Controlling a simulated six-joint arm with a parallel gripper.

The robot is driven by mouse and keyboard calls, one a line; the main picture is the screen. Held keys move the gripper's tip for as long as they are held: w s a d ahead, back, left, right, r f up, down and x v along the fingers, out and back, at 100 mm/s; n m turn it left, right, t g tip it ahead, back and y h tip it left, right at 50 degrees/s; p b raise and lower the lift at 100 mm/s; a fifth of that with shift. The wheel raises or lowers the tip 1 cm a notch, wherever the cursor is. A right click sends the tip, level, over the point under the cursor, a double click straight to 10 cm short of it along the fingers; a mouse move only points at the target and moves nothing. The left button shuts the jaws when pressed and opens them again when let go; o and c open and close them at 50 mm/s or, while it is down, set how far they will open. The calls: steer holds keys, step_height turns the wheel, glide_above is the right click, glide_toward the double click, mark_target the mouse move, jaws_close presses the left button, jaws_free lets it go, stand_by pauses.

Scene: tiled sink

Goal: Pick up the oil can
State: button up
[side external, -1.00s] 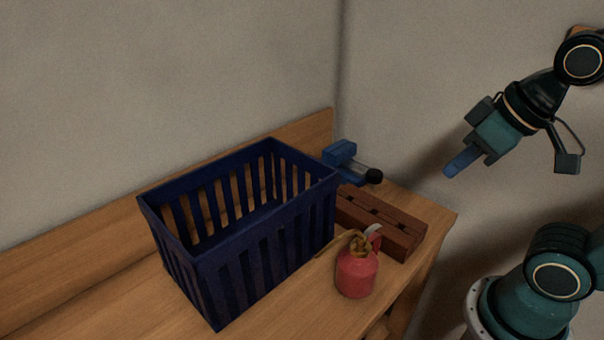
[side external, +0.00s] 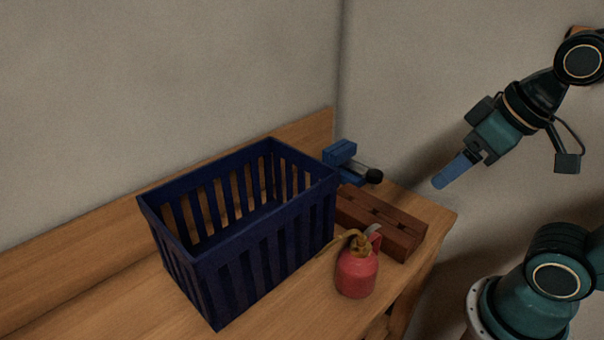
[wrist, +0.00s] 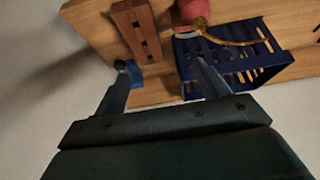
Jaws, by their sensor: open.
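The oil can (side external: 357,274) is a red can with a brass-coloured top and a long thin spout. It stands upright on the wooden bench, in front of the brick block, its spout pointing left toward the blue crate. In the wrist view the red oil can (wrist: 192,11) is at the top edge, partly cut off. My gripper (side external: 450,172) is in the air to the right of and above the bench, apart from the can. In the wrist view its two fingers (wrist: 160,80) are spread apart with nothing between them.
A dark blue slatted crate (side external: 268,246) stands left of the can, close to the spout. A reddish-brown block with holes (side external: 385,222) lies behind the can. A blue vise (side external: 345,160) is at the back. Bare bench (side external: 120,312) shows at the front left.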

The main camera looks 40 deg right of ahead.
steer(key=w+a+f+n+g+y, duration=0.2)
steer(key=w+n+g, duration=0.2)
steer(key=n, duration=0.7)
steer(key=w+a+f+n+g+y, duration=0.2)
steer(key=w+n, duration=0.6)
steer(key=n, duration=0.4)
steer(key=shift+a+f+g, duration=0.25)
steer(key=shift+a+g, duration=0.55)
steer(key=shift+g, duration=0.2)
steer(key=shift+s+f, duration=0.1)
glide_toward(350, 261)
steer(key=shift+s+f, duration=0.65)
steer(key=shift+f, duration=0.3)
steer(key=shift+f, duration=0.1)
